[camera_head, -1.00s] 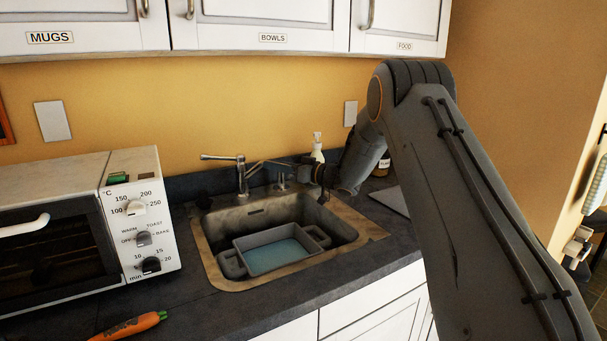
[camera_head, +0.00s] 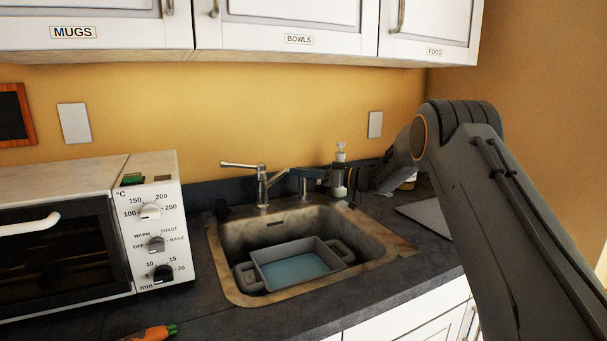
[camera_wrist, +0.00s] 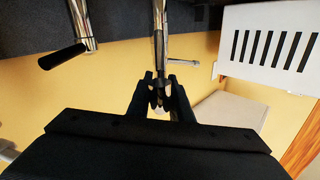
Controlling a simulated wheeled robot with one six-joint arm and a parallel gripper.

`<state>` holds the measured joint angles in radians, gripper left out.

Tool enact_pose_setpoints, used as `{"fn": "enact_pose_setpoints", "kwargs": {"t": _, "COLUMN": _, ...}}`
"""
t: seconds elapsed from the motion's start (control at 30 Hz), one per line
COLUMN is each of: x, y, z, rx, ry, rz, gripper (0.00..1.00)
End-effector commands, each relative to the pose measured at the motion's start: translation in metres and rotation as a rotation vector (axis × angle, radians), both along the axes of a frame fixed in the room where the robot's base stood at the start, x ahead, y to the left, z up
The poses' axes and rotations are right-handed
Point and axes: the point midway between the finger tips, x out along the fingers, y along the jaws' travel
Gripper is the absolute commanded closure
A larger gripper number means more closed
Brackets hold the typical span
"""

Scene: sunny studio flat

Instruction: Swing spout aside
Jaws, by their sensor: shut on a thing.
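The chrome faucet (camera_head: 262,186) stands at the back rim of the sink, with its lever handle (camera_head: 238,166) pointing left. Its spout (camera_head: 278,179) points right, toward my gripper (camera_head: 299,173). The fingers and wrist hide the very tip of the spout in the head view.
A grey two-handled tub (camera_head: 252,277) with bluish contents sits in the sink (camera_head: 230,236). A toaster oven (camera_head: 155,185) is at the left, with a carrot (camera_head: 150,333) in front. Wall cabinets (camera_head: 290,20) hang above.

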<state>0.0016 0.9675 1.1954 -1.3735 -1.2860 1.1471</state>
Motion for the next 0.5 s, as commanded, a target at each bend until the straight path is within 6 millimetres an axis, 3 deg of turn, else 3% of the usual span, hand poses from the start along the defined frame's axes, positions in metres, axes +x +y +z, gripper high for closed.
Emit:
{"fn": "enact_pose_setpoints", "kwargs": {"t": 0.03, "x": -0.001, "y": 0.002, "z": 0.002, "rx": 0.002, "ry": -0.001, "rz": 0.003, "gripper": 0.76}}
{"fn": "enact_pose_setpoints", "kwargs": {"t": 0.1, "x": 0.0, "y": 0.001, "z": 0.002, "rx": 0.002, "ry": -0.001, "rz": 0.002, "gripper": 0.64}}
{"fn": "enact_pose_setpoints", "kwargs": {"t": 0.5, "x": -0.002, "y": -0.011, "z": 0.001, "rx": 0.001, "ry": 0.0, "rz": -0.003, "gripper": 0.64}}
